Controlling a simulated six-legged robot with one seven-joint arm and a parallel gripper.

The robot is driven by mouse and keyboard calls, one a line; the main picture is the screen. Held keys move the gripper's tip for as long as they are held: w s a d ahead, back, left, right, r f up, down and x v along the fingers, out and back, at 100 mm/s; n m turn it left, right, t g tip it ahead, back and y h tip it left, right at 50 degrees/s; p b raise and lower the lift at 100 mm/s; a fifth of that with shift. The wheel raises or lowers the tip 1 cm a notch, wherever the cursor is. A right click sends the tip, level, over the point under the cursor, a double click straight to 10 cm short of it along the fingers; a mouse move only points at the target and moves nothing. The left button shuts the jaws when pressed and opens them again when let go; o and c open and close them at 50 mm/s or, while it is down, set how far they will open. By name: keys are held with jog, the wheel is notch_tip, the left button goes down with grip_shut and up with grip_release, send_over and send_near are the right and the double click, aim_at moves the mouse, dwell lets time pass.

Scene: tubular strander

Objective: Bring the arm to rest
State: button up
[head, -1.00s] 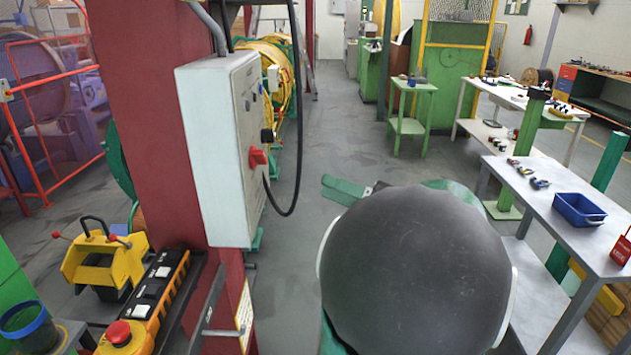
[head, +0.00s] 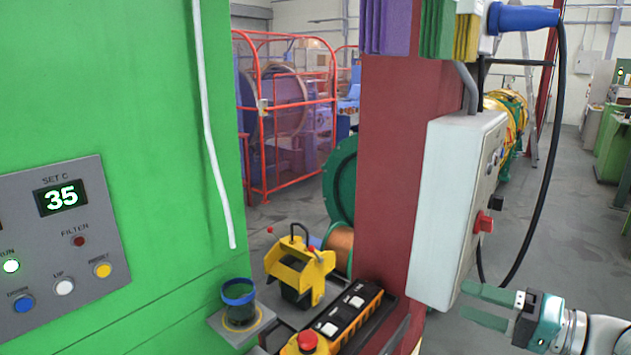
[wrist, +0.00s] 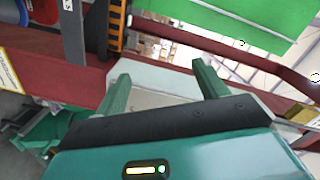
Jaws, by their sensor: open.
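My gripper (head: 466,300) is at the lower right of the head view, with its two green fingers pointing left and spread apart. It is open, and nothing shows between the fingers. In the wrist view my gripper (wrist: 160,74) also has its fingers apart, with a pale grey surface behind them. In the head view the fingers appear just below and to the right of the white control box (head: 452,205). Whether they touch anything is not clear.
The box, with a red switch (head: 483,222), is on a dark red column (head: 385,150). Left stand a yellow clamp-like device (head: 305,270), an orange-black button pendant (head: 345,322), a blue-rimmed cup (head: 239,300) and a green cabinet (head: 110,110). Open floor (head: 560,225) lies right.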

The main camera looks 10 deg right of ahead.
jog(key=s+a+f+n+g+h, duration=0.1)
jog(key=a+f+g+h, duration=0.3)
jog(key=a, duration=0.5)
jog(key=s+a+f+n+g+h, duration=0.2)
jog(key=a+f+h, duration=0.3)
jog(key=a, duration=0.5)
jog(key=shift+n+g+h, duration=0.7)
jog(key=shift+g+h, duration=0.2)
jog(key=shift+h, duration=0.2)
jog(key=shift+s+f, duration=0.1)
